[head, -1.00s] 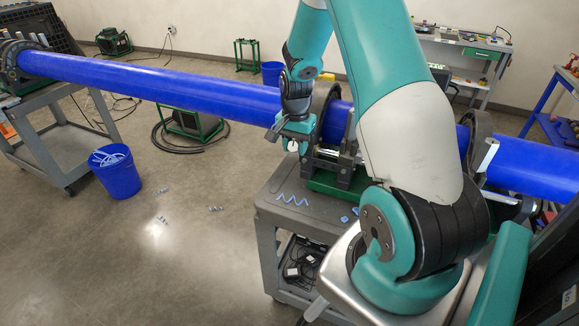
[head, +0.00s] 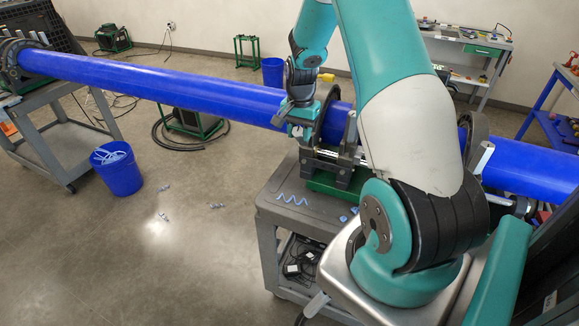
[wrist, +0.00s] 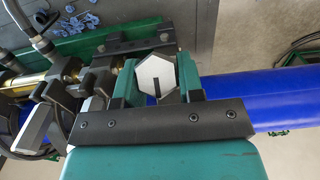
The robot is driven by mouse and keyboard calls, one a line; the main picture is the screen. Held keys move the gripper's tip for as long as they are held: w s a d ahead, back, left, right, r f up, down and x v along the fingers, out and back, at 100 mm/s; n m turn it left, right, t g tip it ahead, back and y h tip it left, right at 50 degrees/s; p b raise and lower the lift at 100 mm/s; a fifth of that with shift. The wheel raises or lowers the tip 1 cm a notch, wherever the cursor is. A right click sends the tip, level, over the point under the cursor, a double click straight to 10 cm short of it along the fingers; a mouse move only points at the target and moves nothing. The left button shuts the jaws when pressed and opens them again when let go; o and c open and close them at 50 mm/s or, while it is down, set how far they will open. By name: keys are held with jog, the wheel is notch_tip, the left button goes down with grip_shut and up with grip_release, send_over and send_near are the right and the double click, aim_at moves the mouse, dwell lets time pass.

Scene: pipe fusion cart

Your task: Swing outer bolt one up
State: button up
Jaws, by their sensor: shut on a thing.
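My gripper (head: 298,130) is at the outer clamp ring (head: 330,105) of the fusion machine, beside the long blue pipe (head: 180,90). In the wrist view, my gripper (wrist: 158,80) is shut on the hexagonal light-grey head of outer bolt one (wrist: 157,79), which has a dark slot mark. The head sits between the two teal fingers. The bolt's shaft is hidden behind its head and the fingers. In the head view my wrist and fingers cover most of the bolt. The blue pipe (wrist: 250,100) runs to the right behind the fingers.
The machine stands on a grey cart (head: 290,210) with blue shavings on top. A second clamp ring (head: 350,132) is close on the right. Hydraulic hoses and a brass-coloured cylinder (wrist: 62,70) lie left in the wrist view. A blue bucket (head: 117,168) stands on open floor.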

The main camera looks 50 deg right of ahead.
jog(key=shift+w+d+r, duration=0.1)
jog(key=shift+d+r, duration=0.1)
jog(key=shift+d, duration=0.05)
jog(key=shift+w+d+r+p, duration=0.25)
jog(key=shift+d+r+p, duration=0.25)
jog(key=shift+d, duration=0.2)
jog(key=shift+w+d, duration=0.1)
jog(key=shift+d, duration=0.2)
jog(key=shift+d+r, duration=0.1)
jog(key=shift+r, duration=0.05)
jog(key=shift+w+d+r+p, duration=0.2)
jog(key=shift+d, duration=0.3)
jog(key=shift+w+d+r+p, duration=0.15)
jog(key=shift+d+p, duration=0.05)
jog(key=shift+d, duration=0.3)
